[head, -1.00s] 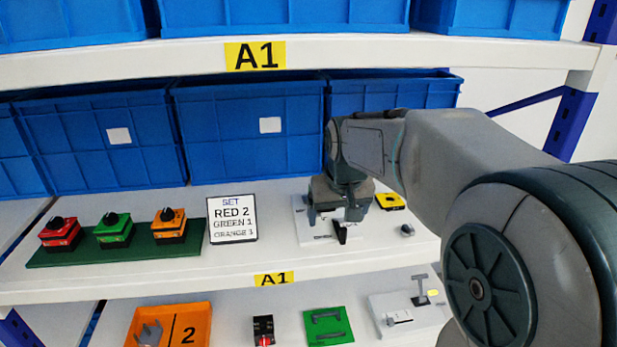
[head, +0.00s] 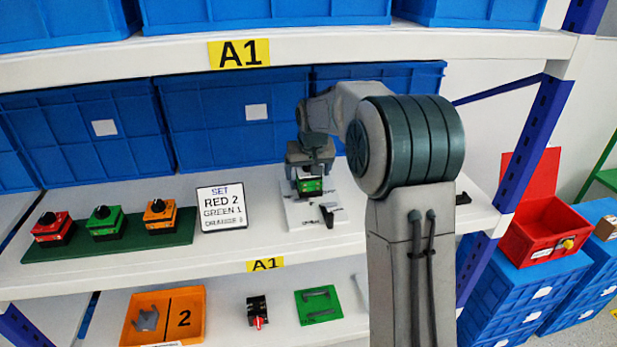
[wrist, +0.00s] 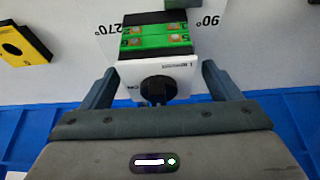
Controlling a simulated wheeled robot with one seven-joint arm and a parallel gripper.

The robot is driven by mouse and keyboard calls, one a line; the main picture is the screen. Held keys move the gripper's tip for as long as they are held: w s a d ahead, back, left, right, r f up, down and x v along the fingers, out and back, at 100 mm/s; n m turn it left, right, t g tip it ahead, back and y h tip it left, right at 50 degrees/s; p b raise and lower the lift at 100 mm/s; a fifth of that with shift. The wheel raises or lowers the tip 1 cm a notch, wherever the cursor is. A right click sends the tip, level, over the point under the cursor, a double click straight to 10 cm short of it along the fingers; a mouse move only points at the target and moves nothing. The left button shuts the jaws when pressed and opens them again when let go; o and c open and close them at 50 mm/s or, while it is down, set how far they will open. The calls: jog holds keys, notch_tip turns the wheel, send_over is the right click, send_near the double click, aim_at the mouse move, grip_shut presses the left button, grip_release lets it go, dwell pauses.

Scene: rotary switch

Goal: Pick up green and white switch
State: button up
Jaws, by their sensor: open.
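The green and white switch (wrist: 155,45) has a green terminal block, a white lower part and a black knob. It is over a white board printed with degree marks; whether it touches the board I cannot tell. In the head view its green part (head: 309,186) shows just under my gripper (head: 308,172). In the wrist view my gripper (wrist: 158,85) is open, with one finger on each side of the switch's white part. The fingers are apart from it in this view.
A green base (head: 110,243) with red, green and orange switches stands left on the shelf, beside a sign (head: 222,208). Blue bins (head: 215,125) line the back. A yellow part (wrist: 22,50) lies left in the wrist view. The upper shelf (head: 350,45) is overhead.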

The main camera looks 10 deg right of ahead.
jog(key=shift+w+f, duration=0.25)
jog(key=shift+f, duration=0.4)
jog(key=c, duration=1.2)
jog(key=shift+r, duration=0.15)
